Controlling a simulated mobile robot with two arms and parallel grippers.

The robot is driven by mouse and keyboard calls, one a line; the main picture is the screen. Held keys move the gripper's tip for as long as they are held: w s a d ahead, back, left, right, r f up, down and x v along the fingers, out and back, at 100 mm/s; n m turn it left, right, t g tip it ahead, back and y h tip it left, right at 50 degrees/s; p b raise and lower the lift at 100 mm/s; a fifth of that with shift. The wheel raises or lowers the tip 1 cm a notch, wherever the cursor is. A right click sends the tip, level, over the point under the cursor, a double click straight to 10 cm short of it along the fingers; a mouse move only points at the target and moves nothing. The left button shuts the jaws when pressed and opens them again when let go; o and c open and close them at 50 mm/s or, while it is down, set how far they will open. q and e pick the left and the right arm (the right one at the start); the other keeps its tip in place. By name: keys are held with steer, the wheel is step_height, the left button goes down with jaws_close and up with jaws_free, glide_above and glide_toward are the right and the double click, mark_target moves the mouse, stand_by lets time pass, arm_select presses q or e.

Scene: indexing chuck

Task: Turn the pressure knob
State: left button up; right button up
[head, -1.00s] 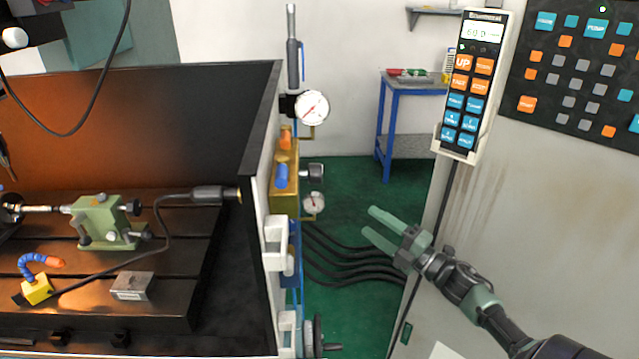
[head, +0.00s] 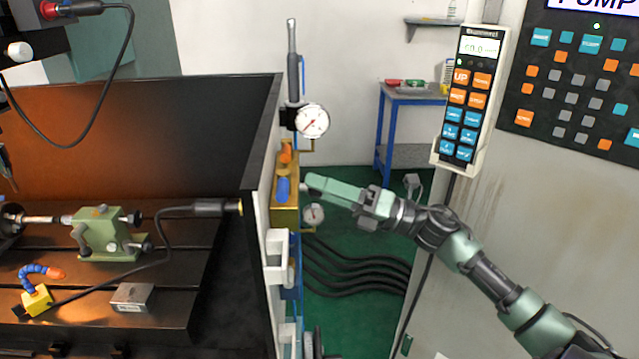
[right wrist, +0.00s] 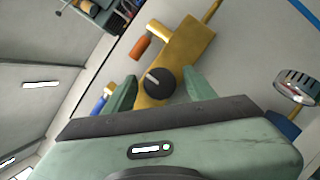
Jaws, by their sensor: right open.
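The pressure knob (right wrist: 158,82) is a round black knob with a pale pointer line, on a brass valve block (right wrist: 190,45). In the head view, the valve block (head: 285,214) is on the side of the machine, and the knob is hidden behind my right gripper (head: 312,184). In the right wrist view, my right gripper (right wrist: 161,78) is open, with one green finger on each side of the knob. I cannot tell whether the fingers touch it. My left gripper is not in view.
Orange (head: 286,152) and blue (head: 282,189) handles are on the block. A control pendant (head: 469,95) hangs at the right. Black hoses (head: 360,270) cross the green floor.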

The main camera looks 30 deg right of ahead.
jaws_close()
steer(key=shift+r+m+p, duration=0.2)
steer(key=shift+m+p, duration=0.3)
steer(key=shift+p, duration=0.2)
steer(key=m+h+p, duration=0.1)
steer(key=m+p, duration=0.2)
steer(key=p, duration=0.1)
steer(key=m+h+p, duration=0.2)
steer(key=m+p, duration=0.1)
steer(key=p, duration=0.2)
steer(key=shift+r, duration=0.2)
steer(key=shift+f+m+g+p, duration=0.3)
steer(key=shift+m+p, duration=0.7)
steer(key=shift+p, duration=0.15)
jaws_free()
